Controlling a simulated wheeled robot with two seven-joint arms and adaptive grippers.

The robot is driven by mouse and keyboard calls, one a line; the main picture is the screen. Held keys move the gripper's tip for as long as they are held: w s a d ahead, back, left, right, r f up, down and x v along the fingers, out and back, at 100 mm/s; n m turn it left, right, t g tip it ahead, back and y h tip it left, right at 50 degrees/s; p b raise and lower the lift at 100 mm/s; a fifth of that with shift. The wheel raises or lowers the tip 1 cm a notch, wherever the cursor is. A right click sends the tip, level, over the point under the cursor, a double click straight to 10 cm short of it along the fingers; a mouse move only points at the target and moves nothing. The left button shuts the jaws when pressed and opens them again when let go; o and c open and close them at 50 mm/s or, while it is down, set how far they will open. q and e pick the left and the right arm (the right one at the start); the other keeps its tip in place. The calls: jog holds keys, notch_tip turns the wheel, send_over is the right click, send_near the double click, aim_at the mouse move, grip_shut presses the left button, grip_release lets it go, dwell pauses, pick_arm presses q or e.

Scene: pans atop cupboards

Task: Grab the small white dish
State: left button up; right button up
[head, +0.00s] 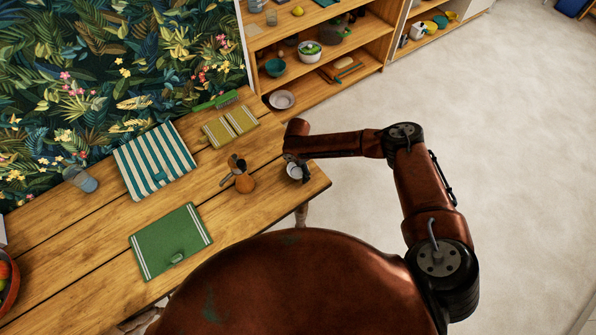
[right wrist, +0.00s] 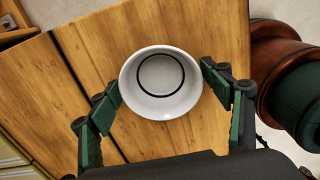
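A small white dish (right wrist: 160,104), round with a dark ring inside, sits on the wooden table near its edge. In the head view the dish (head: 294,171) shows at the table's right end, partly hidden by my right gripper (head: 299,163). In the right wrist view my right gripper (right wrist: 160,80) is open, with one green-padded finger on each side of the dish. The fingertips are close to the rim; I cannot tell whether they touch it. My left gripper is not in view.
A green mat (head: 170,240), a striped cloth (head: 153,160) and a yellow cloth (head: 229,126) lie on the table (head: 95,225). Another pale bowl (head: 282,100) is by the shelves (head: 365,62). Open floor lies right.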

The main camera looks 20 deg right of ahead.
jog(key=c, duration=0.9)
jog(key=shift+c, duration=0.3)
jog(key=shift+r, duration=0.15)
